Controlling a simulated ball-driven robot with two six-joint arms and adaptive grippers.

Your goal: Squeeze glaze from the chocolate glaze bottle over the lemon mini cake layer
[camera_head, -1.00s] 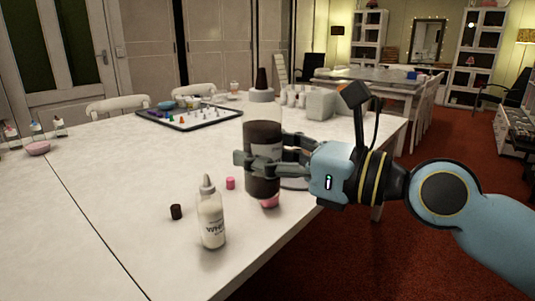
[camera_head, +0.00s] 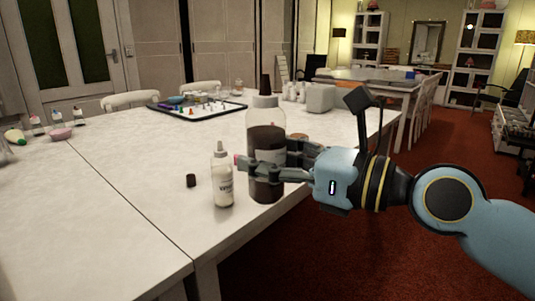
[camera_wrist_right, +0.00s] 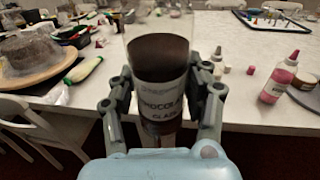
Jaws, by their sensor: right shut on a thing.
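The chocolate glaze bottle (camera_head: 267,143) is upright, with a clear upper part, dark contents and a dark nozzle at the top. My right gripper (camera_head: 262,174) is shut around its lower half at the table's right edge. The wrist view also shows the bottle (camera_wrist_right: 162,60), with its label reading chocolate glaze, between the fingers of the gripper (camera_wrist_right: 165,95). A round cake (camera_wrist_right: 30,52) on a board shows at the left of the wrist view; I cannot tell whether it is the lemon mini cake layer. My left gripper is not in view.
A pink bottle (camera_wrist_right: 278,78) shows in the wrist view. A tray (camera_head: 198,109) with small items lies farther back. The table's front left is clear.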

